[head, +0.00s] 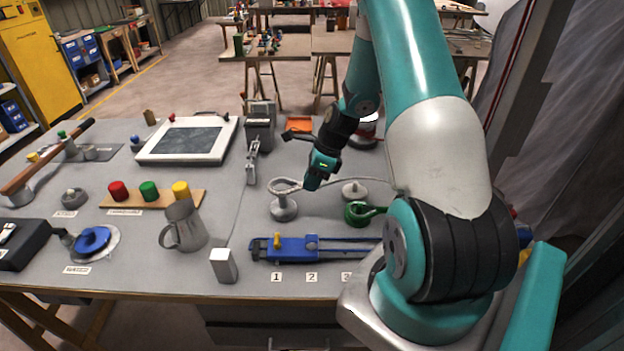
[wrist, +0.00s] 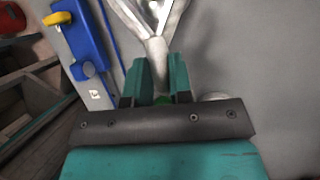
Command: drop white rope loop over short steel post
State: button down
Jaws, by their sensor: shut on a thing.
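The white rope loop (head: 287,185) hangs out to the left of my gripper (head: 310,183), which is shut on the rope at the loop's neck. The short steel post (head: 284,208) stands on its round base on the grey bench, right under the loop in the head view. In the wrist view, my gripper (wrist: 160,82) pinches the neck and the loop's strands (wrist: 158,47) spread away from it. Shiny metal shows between the strands. I cannot tell whether the loop is around the post's top or just above it.
The rope's tail runs right past a second round steel base (head: 354,191). A metal mug (head: 184,227) stands left. A grey upright fixture (head: 259,130) stands behind.

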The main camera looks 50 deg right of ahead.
jog(key=shift+f, duration=0.35)
dwell(1.1)
jog(key=shift+f, duration=0.35)
jog(key=shift+f+b, duration=0.8)
jog(key=shift+f, duration=1.4)
dwell(1.1)
jog(key=c, duration=0.5)
grip_release()
jog(key=shift+c, duration=0.2)
jog(key=shift+r+p, duration=3.6)
jog(key=shift+r, duration=0.4)
